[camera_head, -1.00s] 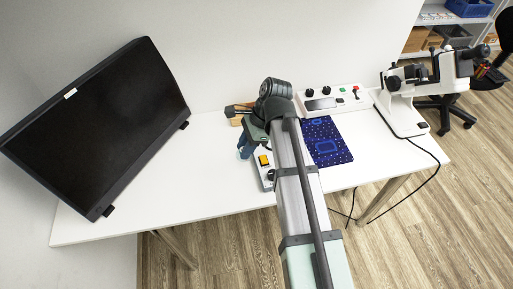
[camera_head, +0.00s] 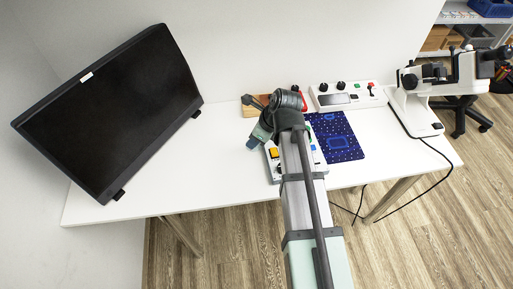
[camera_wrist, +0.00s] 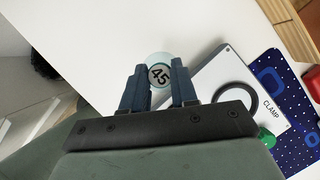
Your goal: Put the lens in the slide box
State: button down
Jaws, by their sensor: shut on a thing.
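The lens (camera_wrist: 160,74) is a small pale, see-through disc marked 45. In the wrist view it sits between the fingertips of my gripper (camera_wrist: 160,86), which is shut on it above the white table. In the camera_head view my gripper (camera_head: 254,140) is over the table, left of the white clamp unit, and the lens cannot be made out. A light wooden box (camera_head: 248,111), likely the slide box, stands behind my gripper near the wall, partly hidden by my arm. Its wooden side also shows in the wrist view (camera_wrist: 286,30) at upper right; its inside is not visible.
The white clamp unit (camera_wrist: 216,92) with a black ring lies right of my fingers. A blue patterned mat (camera_head: 340,136), a control box (camera_head: 345,97), a white instrument (camera_head: 410,105) and a red thing (camera_wrist: 312,80) lie to the right. A monitor (camera_head: 110,110) stands left. The table's left middle is clear.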

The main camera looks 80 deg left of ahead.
aim_at(258, 146)
jog(key=shift+f, duration=2.95)
jog(key=shift+f, duration=0.15)
jog(key=c, duration=0.9)
grip_release()
jog(key=v, duration=1.1)
jog(key=shift+r, duration=0.45)
jog(key=shift+w+d+r, duration=0.1)
jog(key=shift+w+r, duration=0.05)
jog(key=shift+r, duration=0.05)
jog(key=shift+c, duration=1)
